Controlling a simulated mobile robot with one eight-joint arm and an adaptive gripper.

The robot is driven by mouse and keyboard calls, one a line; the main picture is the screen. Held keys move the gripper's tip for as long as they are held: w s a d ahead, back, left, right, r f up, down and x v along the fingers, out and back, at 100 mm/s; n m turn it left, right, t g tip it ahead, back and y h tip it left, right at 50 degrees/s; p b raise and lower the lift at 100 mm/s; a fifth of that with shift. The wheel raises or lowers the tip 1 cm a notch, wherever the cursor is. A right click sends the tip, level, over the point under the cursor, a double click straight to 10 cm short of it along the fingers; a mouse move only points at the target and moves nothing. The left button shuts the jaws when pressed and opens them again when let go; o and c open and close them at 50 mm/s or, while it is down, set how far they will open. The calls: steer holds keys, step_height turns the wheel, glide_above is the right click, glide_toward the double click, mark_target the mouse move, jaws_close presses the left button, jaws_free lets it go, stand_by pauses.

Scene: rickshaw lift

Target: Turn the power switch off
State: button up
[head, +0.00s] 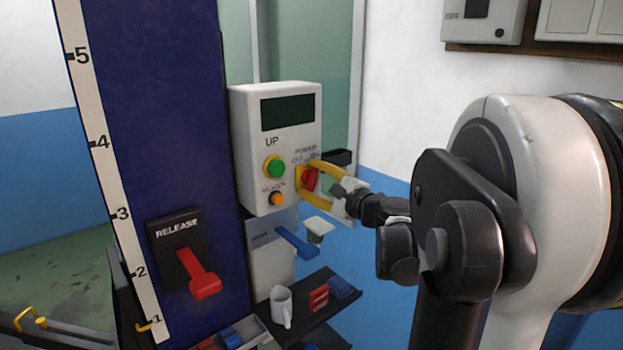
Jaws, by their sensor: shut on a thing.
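The power switch (310,180) is a red rotary knob on a yellow plate at the lower right of a white control box (240,135). The lettering above it is small and partly covered, so the knob's setting is hard to read. My gripper (307,183) reaches in from the right with its yellow fingers around the knob, one above and one below, shut on it. The box also has a dark display (287,112), a green UP button (274,167) and a small orange knob (277,198).
A blue column (150,120) with a height scale (90,130) and red RELEASE lever (200,275) stands left. Grey wall boxes (483,20) hang upper right.

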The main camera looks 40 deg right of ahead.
steer(key=n, duration=0.6)
steer(key=shift+f, duration=0.1)
steer(key=n, duration=0.6)
steer(key=shift+f+n+p, duration=0.15)
steer(key=shift+n+p, duration=0.2)
steer(key=shift+n, duration=0.05)
steer(key=o, duration=1.2)
steer(key=shift+c, duration=0.2)
steer(key=shift+s, duration=0.1)
steer(key=s, duration=1.1)
steer(key=shift+s, duration=0.4)
